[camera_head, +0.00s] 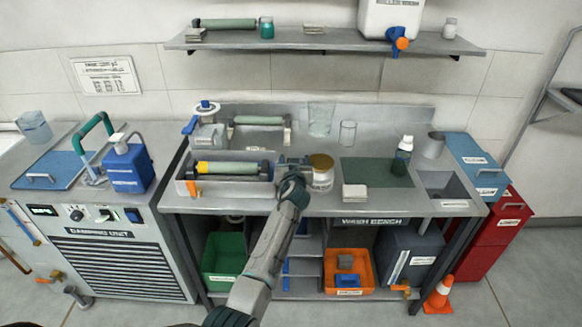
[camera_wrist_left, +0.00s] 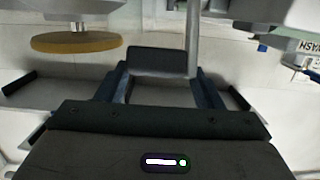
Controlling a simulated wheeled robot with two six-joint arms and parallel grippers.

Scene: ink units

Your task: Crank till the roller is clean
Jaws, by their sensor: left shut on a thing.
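A green roller (camera_head: 232,169) with dark ends and a yellow patch near its left end lies in a grey tray (camera_head: 200,188) on the wash bench. My left gripper (camera_head: 291,163) is at the tray's right end, by the roller's right end. It is shut on what seems to be the crank handle, mostly hidden by the gripper in the head view. In the left wrist view a grey rod (camera_wrist_left: 193,38) stands at the fingers (camera_wrist_left: 165,75). My right gripper is not in view.
A jar with a tan lid (camera_head: 321,162) stands close to the right of my left gripper; the lid also shows in the left wrist view (camera_wrist_left: 75,42). Another roller (camera_head: 258,121) lies behind.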

